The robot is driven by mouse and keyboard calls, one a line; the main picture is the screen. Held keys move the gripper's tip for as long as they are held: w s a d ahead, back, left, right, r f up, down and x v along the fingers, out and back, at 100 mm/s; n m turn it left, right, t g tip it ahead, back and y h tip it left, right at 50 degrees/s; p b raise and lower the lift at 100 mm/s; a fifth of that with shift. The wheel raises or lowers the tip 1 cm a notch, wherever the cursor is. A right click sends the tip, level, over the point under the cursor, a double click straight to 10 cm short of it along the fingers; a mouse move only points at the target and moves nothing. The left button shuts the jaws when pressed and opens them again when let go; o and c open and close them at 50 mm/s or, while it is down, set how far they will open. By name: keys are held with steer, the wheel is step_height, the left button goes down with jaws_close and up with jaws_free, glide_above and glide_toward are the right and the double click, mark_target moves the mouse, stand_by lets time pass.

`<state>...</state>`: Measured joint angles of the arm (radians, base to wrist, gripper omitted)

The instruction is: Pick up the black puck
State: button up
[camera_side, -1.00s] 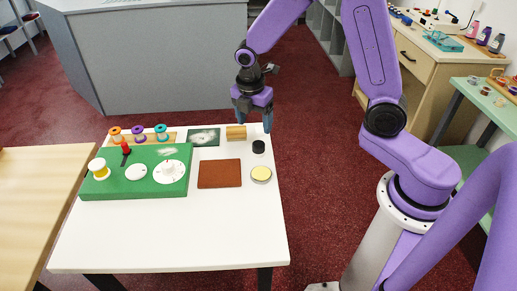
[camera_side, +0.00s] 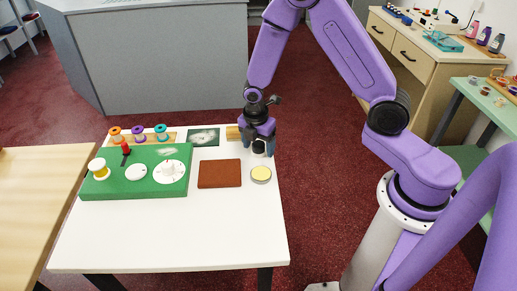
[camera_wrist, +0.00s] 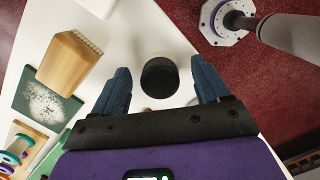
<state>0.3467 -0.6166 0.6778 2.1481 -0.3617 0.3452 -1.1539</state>
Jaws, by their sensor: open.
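The black puck (camera_side: 258,147) stands on the white table near its right edge. In the wrist view the puck (camera_wrist: 160,77) shows as a dark round piece between the tips of my fingers. My gripper (camera_side: 259,146) is low over the table, right at the puck. It also shows in the wrist view (camera_wrist: 162,80), its blue fingers open on either side of the puck. There is white table between each finger and the puck, so neither finger touches it.
A wooden block brush (camera_wrist: 69,62) stands close left of my gripper in the wrist view. A brown square (camera_side: 220,174) and a round tin with a yellow top (camera_side: 261,174) lie nearer the camera. The green board (camera_side: 130,185) fills the table's left; the white table's front (camera_side: 180,235) is clear.

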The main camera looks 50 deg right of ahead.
steer(key=shift+c, duration=0.2)
steer(key=c, duration=1.1)
steer(key=shift+r, duration=0.8)
steer(key=shift+s+d+r, duration=0.1)
steer(key=shift+s+r, duration=1.8)
steer(key=shift+s, duration=0.4)
steer(key=shift+s+d+r, duration=0.1)
steer(key=shift+s+r, duration=1.75)
steer(key=shift+s, duration=0.5)
steer(key=shift+s+r, duration=1.9)
steer(key=shift+s, duration=0.4)
